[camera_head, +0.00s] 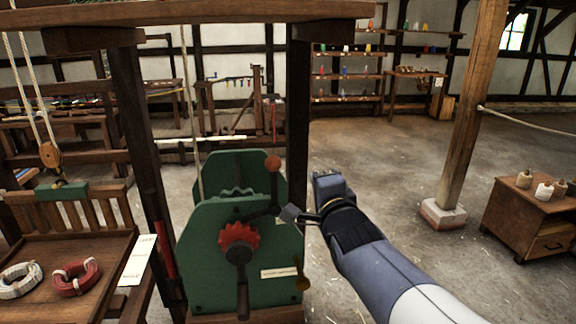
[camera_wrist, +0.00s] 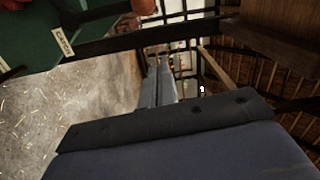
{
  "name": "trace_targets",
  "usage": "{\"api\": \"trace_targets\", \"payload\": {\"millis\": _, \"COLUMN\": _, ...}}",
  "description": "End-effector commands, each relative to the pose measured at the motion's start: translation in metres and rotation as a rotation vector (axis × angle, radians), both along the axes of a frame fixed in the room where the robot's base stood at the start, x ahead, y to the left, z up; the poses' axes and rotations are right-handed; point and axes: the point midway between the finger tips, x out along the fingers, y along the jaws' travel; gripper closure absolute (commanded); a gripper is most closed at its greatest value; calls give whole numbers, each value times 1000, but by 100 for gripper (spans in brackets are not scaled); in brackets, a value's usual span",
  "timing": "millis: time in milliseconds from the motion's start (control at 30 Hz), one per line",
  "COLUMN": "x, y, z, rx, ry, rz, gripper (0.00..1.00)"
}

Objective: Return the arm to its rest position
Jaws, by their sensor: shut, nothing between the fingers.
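My arm reaches in from the lower right of the head view, and my gripper (camera_head: 287,214) is at its end, close to the right side of a green winch (camera_head: 200,250). In the wrist view my gripper (camera_wrist: 164,62) points away with its two fingers together and nothing between them. The winch has a red gear (camera_head: 238,240) and a dark crank with a reddish knob (camera_head: 273,162). In the head view the fingertips overlap the crank region; I cannot tell whether they touch it. Part of the winch with a label (camera_wrist: 62,42) shows at the upper left of the wrist view.
A wooden post (camera_head: 470,110) and a low cabinet with spools (camera_head: 530,215) stand to the right. A bench with a red rope coil (camera_head: 76,277) and a white coil (camera_head: 20,280) is at left. Open floor (camera_head: 380,165) lies behind my arm.

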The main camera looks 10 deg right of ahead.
Motion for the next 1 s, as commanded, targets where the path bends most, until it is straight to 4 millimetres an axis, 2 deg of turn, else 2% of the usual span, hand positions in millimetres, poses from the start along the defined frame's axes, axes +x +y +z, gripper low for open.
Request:
{"api": "trace_targets", "payload": {"millis": 600, "x": 76, "y": 4, "z": 0, "rx": 0, "ry": 1, "rz": 1, "gripper": 100}}
{"api": "trace_targets", "payload": {"millis": 800, "x": 92, "y": 5, "z": 0, "rx": 0, "ry": 0, "rz": 0, "gripper": 100}}
{"api": "trace_targets", "payload": {"millis": 1000, "x": 97, "y": 5, "z": -1, "rx": 0, "ry": -1, "rz": 0, "gripper": 100}}
